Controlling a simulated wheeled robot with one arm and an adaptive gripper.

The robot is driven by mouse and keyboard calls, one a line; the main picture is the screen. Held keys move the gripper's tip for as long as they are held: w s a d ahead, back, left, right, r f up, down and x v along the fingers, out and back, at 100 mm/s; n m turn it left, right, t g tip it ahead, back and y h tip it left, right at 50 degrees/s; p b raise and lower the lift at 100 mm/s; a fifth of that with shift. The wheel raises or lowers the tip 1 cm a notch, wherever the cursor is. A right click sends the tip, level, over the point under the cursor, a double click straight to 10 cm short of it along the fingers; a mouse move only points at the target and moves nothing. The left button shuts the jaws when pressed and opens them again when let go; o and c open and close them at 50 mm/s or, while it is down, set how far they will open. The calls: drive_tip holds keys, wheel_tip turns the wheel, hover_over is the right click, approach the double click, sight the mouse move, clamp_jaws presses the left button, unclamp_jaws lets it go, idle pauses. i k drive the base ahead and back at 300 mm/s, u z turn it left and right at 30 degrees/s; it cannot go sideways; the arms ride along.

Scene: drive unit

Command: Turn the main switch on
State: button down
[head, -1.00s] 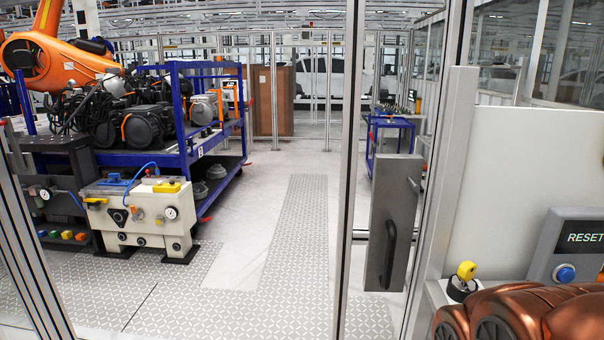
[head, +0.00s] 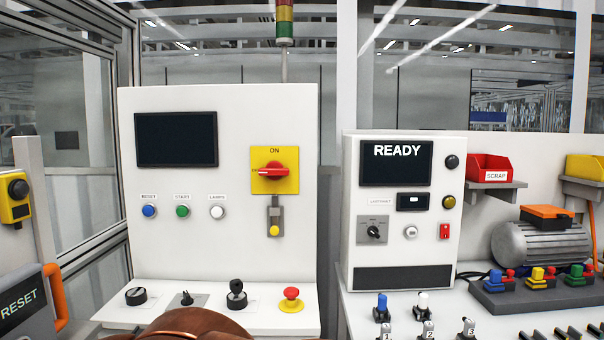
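The main switch (head: 271,171) is a red rotary handle on a yellow plate, on the upper right of the white control panel (head: 250,115). The plate has "ON" printed above the handle. The handle lies roughly horizontal, with small lettering at its left end that is too small to read. A grey part with a yellow lower end (head: 274,222) hangs just below the plate. The dark screen (head: 176,139) on the same panel is blank. My gripper is not in view; only a copper-coloured part of my arm shows at the bottom edge.
Below the screen are blue (head: 149,211), green (head: 183,211) and white (head: 217,212) buttons. The ledge in front carries black knobs and a red mushroom button (head: 291,300). A white tester reading "READY" (head: 397,164) stands right. A RESET box (head: 22,305) is at lower left.

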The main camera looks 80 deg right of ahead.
sight(274, 171)
drive_tip(key=z, duration=2.55)
drive_tip(key=k, duration=0.45)
drive_tip(key=u, duration=0.2)
drive_tip(key=i, duration=0.65)
drive_tip(key=u, duration=0.25)
